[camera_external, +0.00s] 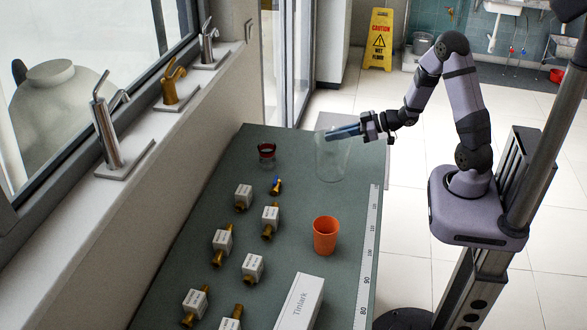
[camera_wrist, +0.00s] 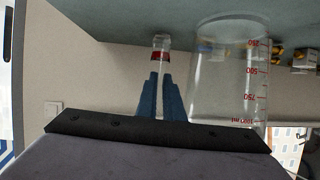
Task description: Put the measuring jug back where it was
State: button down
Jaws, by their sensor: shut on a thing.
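The clear measuring jug (camera_external: 332,162) is upright at the far right part of the green bench. Its red marks show in the wrist view (camera_wrist: 228,85), where the picture is upside down. My gripper (camera_external: 345,131) is at the jug's upper rim, with its blue fingers (camera_wrist: 157,97) shut on the jug. The exact contact is hard to see through the clear wall. I cannot tell whether the jug's base touches the bench or hangs just above it.
A small glass with a red band (camera_external: 266,152) stands left of the jug. An orange cup (camera_external: 326,235) stands nearer. Several white-labelled brass valves (camera_external: 243,196), a small blue-and-brass fitting (camera_external: 276,186), a white box (camera_external: 300,302) and a ruler strip (camera_external: 369,240) are on the bench (camera_external: 215,190).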

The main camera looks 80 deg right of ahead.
aim_at(334, 149)
jog(key=shift+f, duration=3.05)
jog(key=c, duration=1.9)
grip_release()
